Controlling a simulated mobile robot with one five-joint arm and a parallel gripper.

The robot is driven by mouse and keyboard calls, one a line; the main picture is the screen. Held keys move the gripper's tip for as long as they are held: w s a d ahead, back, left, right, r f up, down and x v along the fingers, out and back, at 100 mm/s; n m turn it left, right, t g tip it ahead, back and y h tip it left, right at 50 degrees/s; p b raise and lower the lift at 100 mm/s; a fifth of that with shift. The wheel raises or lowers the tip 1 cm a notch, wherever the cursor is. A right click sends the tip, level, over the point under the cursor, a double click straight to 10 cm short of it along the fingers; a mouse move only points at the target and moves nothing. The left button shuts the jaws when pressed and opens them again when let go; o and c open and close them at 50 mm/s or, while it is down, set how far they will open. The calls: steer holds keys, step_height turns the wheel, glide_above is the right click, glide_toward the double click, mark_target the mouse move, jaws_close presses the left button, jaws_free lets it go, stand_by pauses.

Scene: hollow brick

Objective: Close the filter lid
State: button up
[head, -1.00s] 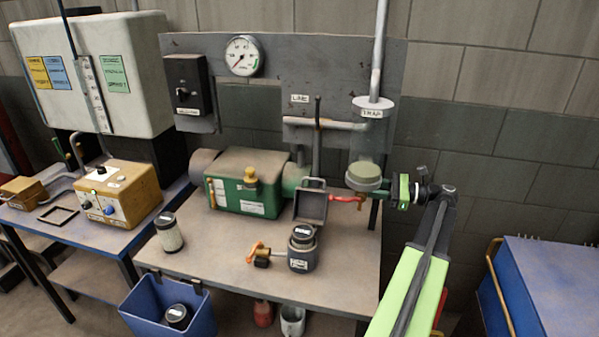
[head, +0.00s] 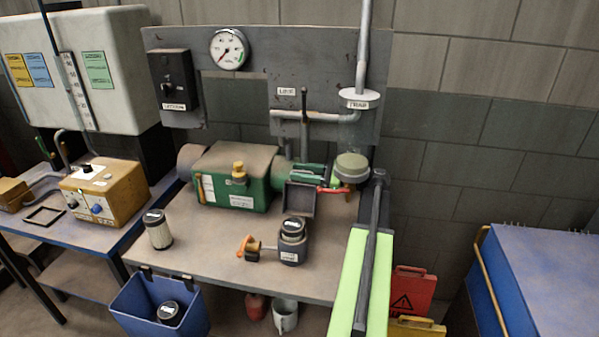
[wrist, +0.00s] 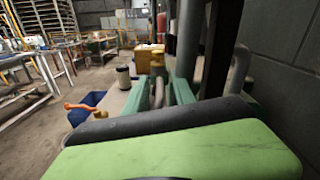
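The filter housing (head: 291,252) is a small dark grey pot on the bench, with a black-capped cartridge (head: 293,226) standing in its mouth. The grey, tray-like filter lid (head: 300,200) stands open and upright at the back of the housing. My gripper (head: 308,171) is just behind and above the lid's top edge, with its green fingers pointing left. In the wrist view the two fingers (wrist: 162,92) are apart with a gap between them. I cannot tell whether they touch the lid. The housing is not clear in the wrist view.
An orange valve handle (head: 243,245) sticks out left of the housing; a red handle (head: 333,189) lies by my gripper. A green machine (head: 235,185) stands at back left. A loose cartridge (head: 158,230) stands on the bench (head: 210,262). A blue bin (head: 140,300) hangs in front.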

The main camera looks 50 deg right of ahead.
steer(key=shift+w+a, duration=0.2)
steer(key=shift+w, duration=0.15)
jaws_close()
steer(key=shift+r, duration=0.1)
stand_by(1.1)
